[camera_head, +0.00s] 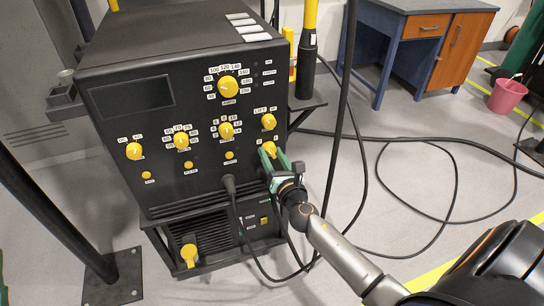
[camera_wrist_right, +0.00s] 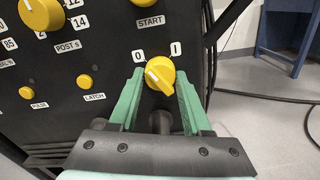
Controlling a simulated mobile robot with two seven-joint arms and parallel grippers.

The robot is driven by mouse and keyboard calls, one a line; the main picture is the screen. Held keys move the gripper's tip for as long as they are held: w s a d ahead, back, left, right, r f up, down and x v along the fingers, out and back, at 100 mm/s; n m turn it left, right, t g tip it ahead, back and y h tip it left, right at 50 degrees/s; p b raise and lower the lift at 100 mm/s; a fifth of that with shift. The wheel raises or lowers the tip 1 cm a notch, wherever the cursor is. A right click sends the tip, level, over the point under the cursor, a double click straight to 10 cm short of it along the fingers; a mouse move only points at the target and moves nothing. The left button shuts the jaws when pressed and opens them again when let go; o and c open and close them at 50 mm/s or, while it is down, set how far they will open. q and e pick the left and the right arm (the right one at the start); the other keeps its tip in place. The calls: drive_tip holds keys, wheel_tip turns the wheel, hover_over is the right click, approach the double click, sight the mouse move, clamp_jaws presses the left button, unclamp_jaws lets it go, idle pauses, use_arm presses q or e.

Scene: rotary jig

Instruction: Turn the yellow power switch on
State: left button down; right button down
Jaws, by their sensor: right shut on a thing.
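The yellow power switch (camera_wrist_right: 160,75) sits low on the right of the black machine's front panel, below the START knob (camera_wrist_right: 144,3). Labels 0 and I stand above it. Its white mark points up and left, toward the 0. The switch also shows in the head view (camera_head: 269,148). My right gripper (camera_head: 275,162) reaches it from the lower right. Its green fingers (camera_wrist_right: 160,90) are shut on the switch, one on each side. My left gripper is not in view.
The black machine (camera_head: 125,165) carries several other yellow knobs close by. A cable (camera_head: 231,185) plugs in left of my right gripper. More cables lie on the floor at right. A blue desk (camera_head: 385,40) and a pink bucket (camera_head: 507,95) stand farther back.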

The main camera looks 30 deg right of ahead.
drive_tip(key=m, duration=0.3)
drive_tip(key=shift+f+b, duration=0.1)
drive_tip(key=shift+b, duration=0.2)
drive_tip(key=m, duration=0.4)
drive_tip(key=shift+b, duration=0.35)
drive_tip(key=m, duration=0.4)
drive_tip(key=shift+m, duration=1.9)
drive_tip(key=shift+a, duration=0.1)
drive_tip(key=shift+c, duration=1.8)
unclamp_jaws()
drive_tip(key=shift+r, duration=0.2)
